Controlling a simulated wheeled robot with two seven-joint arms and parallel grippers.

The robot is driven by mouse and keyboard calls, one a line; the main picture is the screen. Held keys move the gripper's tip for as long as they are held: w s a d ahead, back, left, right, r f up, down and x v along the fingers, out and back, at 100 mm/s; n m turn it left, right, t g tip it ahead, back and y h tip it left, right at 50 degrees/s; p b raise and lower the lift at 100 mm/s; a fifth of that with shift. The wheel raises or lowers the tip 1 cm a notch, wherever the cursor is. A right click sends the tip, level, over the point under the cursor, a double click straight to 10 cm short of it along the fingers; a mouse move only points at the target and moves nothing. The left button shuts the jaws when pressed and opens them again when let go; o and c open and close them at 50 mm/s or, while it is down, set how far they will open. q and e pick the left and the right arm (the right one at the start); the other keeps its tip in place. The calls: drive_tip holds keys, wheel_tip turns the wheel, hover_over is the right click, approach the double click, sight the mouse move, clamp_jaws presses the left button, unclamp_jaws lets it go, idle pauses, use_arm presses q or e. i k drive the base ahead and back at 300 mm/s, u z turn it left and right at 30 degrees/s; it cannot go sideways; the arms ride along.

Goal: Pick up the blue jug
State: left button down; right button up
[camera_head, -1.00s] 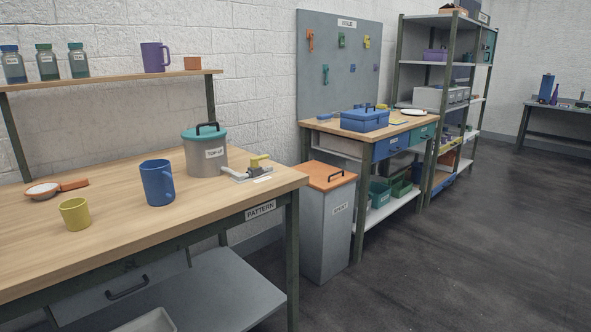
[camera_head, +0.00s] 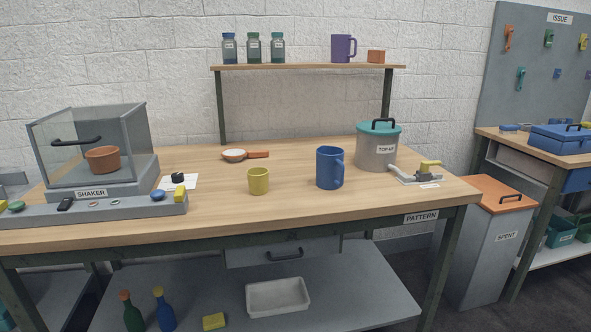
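Neither of my grippers shows in the head view.
A grey shaker box (camera_head: 92,150) with a brown pot fills the bench's left end.

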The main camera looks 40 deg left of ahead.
sight(330, 168)
drive_tip(key=u, duration=0.9)
